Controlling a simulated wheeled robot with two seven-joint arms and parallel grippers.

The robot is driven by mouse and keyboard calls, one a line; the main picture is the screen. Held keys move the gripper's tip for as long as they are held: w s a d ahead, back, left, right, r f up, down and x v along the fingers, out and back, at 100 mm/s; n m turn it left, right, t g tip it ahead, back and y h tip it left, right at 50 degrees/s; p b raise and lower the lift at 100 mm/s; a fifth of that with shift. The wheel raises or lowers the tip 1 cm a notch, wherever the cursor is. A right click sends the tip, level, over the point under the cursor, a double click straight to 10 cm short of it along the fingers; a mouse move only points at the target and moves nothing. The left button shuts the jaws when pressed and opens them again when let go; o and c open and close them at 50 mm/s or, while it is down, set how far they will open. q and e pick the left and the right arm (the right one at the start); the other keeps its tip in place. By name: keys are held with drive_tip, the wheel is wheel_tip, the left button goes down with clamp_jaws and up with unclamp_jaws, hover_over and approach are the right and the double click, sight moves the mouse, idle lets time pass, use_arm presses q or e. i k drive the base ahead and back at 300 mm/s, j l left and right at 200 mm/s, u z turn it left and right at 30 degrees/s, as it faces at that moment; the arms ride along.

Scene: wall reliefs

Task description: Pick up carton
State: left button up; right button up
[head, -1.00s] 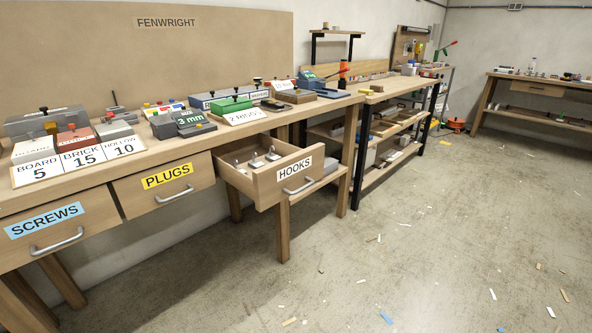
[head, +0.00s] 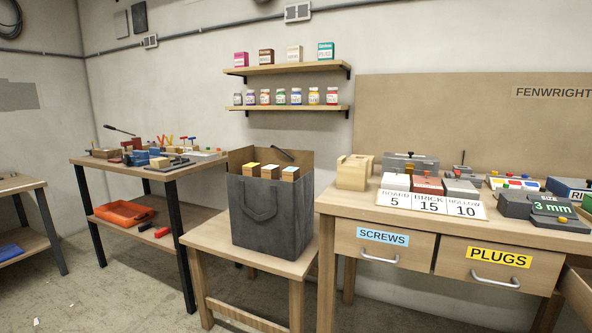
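Several small box-shaped cartons stand on the upper wall shelf: a pink one (head: 241,59), a brown one (head: 266,57), a cream one (head: 294,54) and a teal one (head: 325,51). A dark grey bag (head: 272,220) with a handle stands upright on a low wooden table. Three tan box tops with yellow (head: 252,168), white (head: 270,171) and blue-marked (head: 290,173) ends stick out of it; their lower parts are hidden. Which one is the task's carton I cannot tell. Neither of my grippers is in view.
The low table (head: 212,240) stands beside the workbench (head: 330,205), which has SCREWS and PLUGS drawers. The lower wall shelf (head: 300,109) holds several jars. A dark-legged bench (head: 90,161) with tools and an orange tray (head: 122,213) stands at left. Some floor at lower left is clear.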

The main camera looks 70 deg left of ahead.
sight(271, 171)
drive_tip(key=k+j+u, duration=0.15)
drive_tip(key=u, duration=0.25)
drive_tip(key=k+j+u, duration=0.15)
drive_tip(key=j+u, duration=0.6)
drive_tip(key=k, duration=0.05)
